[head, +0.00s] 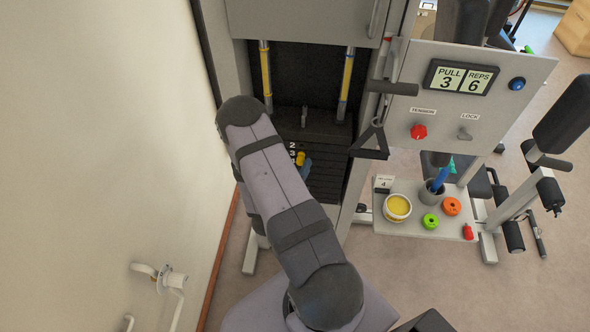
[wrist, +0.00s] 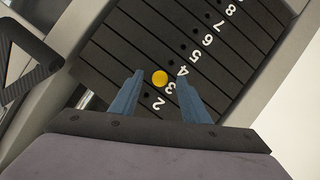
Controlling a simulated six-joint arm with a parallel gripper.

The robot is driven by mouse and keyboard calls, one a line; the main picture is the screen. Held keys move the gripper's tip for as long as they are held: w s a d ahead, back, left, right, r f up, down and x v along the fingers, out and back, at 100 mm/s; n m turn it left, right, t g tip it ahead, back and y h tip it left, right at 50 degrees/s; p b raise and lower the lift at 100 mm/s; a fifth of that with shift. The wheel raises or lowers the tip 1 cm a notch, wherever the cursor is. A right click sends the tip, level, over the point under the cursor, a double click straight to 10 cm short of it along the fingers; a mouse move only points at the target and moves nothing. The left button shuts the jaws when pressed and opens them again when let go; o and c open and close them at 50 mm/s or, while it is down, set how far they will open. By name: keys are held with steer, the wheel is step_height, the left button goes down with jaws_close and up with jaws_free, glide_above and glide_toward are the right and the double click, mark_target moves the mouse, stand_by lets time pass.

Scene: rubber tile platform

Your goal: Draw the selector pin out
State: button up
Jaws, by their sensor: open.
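The selector pin shows its round yellow knob (wrist: 160,77) in the wrist view, at the row marked 3 of the black weight stack (wrist: 118,52). The pin's shaft is hidden. My gripper (wrist: 160,82) is open, its two blue fingers on either side of the knob with a gap showing on each side. I cannot tell how deep the fingertips reach along the knob. In the head view the yellow knob (head: 300,158) shows beside a blue finger (head: 306,169), and my arm covers the left part of the stack (head: 328,170).
A black handle (head: 370,142) hangs right of the stack. A panel (head: 500,75) reads PULL 3, REPS 6, with a red knob (head: 418,132). A shelf below holds a yellow-filled bowl (head: 397,207), a cup (head: 432,192) and green and orange rings. A wall (head: 90,130) stands left.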

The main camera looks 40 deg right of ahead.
jaws_close()
steer(key=shift+s+a+f, duration=0.1)
steer(key=shift+s+a, duration=0.05)
steer(key=shift+a, duration=0.05)
stand_by(0.8)
steer(key=shift+s+a, duration=1.85)
steer(key=shift+s, duration=0.05)
